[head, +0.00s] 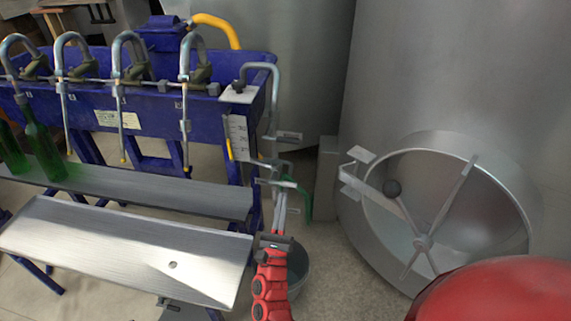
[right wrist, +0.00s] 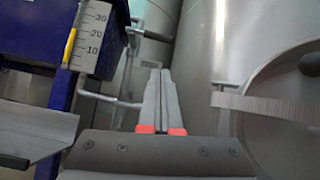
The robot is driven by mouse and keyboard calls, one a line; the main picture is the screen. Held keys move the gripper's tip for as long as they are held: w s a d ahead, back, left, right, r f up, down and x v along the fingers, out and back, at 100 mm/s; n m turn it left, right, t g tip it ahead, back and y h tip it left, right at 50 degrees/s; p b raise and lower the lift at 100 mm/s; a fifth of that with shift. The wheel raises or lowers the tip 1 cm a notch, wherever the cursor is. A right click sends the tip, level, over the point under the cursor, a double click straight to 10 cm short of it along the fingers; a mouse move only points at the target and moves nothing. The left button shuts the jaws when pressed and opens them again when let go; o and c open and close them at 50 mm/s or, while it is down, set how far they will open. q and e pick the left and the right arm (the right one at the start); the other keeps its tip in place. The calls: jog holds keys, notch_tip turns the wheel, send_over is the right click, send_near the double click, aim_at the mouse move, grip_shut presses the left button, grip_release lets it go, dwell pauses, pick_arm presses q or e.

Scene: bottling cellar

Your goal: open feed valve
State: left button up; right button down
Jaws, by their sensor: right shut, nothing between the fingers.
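The feed valve appears to be the fitting with a green lever (head: 306,204) on the pipework at the right end of the blue filler (head: 170,75). My right gripper (head: 281,192) reaches up from the bottom of the head view, its fingertips at or very near the green lever; contact cannot be told. In the right wrist view the right gripper (right wrist: 160,75) has its two grey fingers together, with nothing between them. A bent grey pipe (right wrist: 110,100) lies just left of the fingers there. The green lever cannot be made out in that view. My left gripper is not in view.
A large steel tank (head: 440,80) with a round hatch and spoked handwheel (head: 422,242) stands on the right. A level scale (head: 238,138) is close left of the valve. Green bottles (head: 42,145) stand on the shelf at left. A bucket (head: 298,268) is below.

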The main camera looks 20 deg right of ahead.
jog(key=shift+w+a+f+m+y, duration=0.2)
jog(key=shift+w+f+m+y, duration=0.1)
jog(key=shift+w+f+m, duration=0.45)
jog(key=shift+s+r, duration=0.1)
jog(key=shift+s, duration=0.05)
jog(key=s+r+p+x, duration=0.1)
jog(key=r+p+x, duration=0.1)
jog(key=x, duration=1)
jog(key=shift+a+r+p, duration=0.2)
jog(key=shift+r+p, duration=0.2)
jog(key=shift+p, duration=0.25)
jog(key=shift+w, duration=0.1)
